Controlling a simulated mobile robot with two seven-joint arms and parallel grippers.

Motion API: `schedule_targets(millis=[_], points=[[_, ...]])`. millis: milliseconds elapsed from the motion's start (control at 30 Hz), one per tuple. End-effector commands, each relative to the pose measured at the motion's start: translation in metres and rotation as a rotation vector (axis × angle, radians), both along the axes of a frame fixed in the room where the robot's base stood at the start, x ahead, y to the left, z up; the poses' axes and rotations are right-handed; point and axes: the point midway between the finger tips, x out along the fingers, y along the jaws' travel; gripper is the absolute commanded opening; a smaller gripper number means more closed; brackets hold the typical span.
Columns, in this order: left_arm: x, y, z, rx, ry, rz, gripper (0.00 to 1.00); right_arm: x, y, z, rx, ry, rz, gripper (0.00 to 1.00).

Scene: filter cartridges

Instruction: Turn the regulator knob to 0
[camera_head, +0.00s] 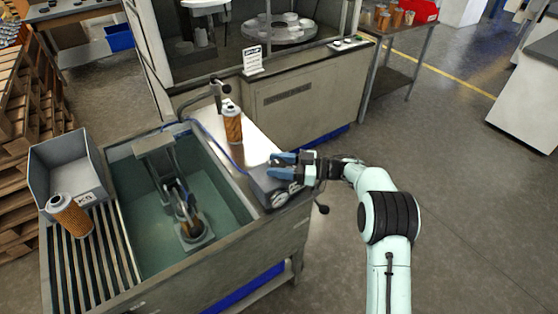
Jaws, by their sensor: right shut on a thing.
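My right gripper (280,166) reaches in from the right over the grey regulator box (262,188) at the tank's right corner. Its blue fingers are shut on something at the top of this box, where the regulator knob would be. The knob itself is hidden by the fingers, and its scale cannot be read. A small black lever or handle (322,208) sticks out beside the box. My left gripper is not in view.
A water tank (150,262) holds a fixture (190,222) with a cartridge. An orange cartridge (232,124) stands on the bright ledge behind the box. Another cartridge (70,214) is on the slatted rack beside a grey bin (62,160).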

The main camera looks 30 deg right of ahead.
Motion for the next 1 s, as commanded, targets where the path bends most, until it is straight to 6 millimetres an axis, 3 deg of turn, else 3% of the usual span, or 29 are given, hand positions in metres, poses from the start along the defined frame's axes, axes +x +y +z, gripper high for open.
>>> schedule_targets(millis=[300,833,867,900,1000], points=[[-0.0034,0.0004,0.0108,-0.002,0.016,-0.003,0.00,0.0008,-0.0002,0.0022,0.001,-0.004,0.114,0.20],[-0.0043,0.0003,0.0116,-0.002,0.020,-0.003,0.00,0.0007,0.0005,0.0020,0.002,-0.006,0.135,0.20],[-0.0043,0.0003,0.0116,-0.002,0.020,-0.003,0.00,0.0007,0.0006,0.0019,0.002,-0.006,0.135,0.60],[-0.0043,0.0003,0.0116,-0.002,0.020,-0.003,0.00,0.0007,0.0006,0.0019,0.002,-0.006,0.135,0.71],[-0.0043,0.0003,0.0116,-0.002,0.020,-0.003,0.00,0.0006,0.0007,0.0014,0.002,-0.005,0.135,0.71]])
